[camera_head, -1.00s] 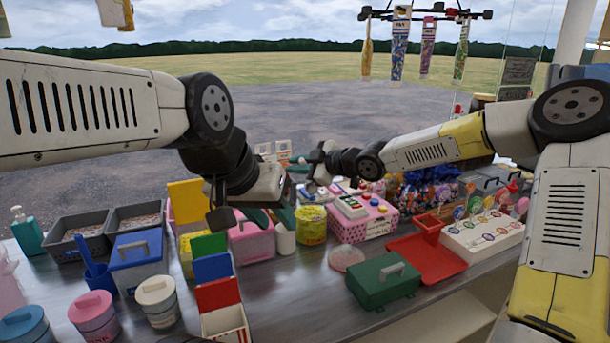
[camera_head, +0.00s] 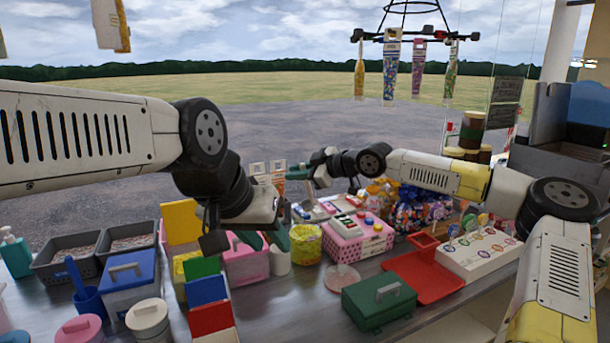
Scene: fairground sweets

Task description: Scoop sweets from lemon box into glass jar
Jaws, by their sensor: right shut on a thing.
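A yellow box (camera_head: 181,264) with its yellow lid (camera_head: 181,222) raised stands left of the middle; it may be the lemon box, and its inside is hidden. A tub with a yellow label (camera_head: 308,245) stands near the middle; I cannot tell whether it is the glass jar.
Blue and red lidded boxes (camera_head: 208,290) stand in front of the yellow box. A blue holder with a scoop (camera_head: 88,298) stands at left. Bare counter shows at front middle.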

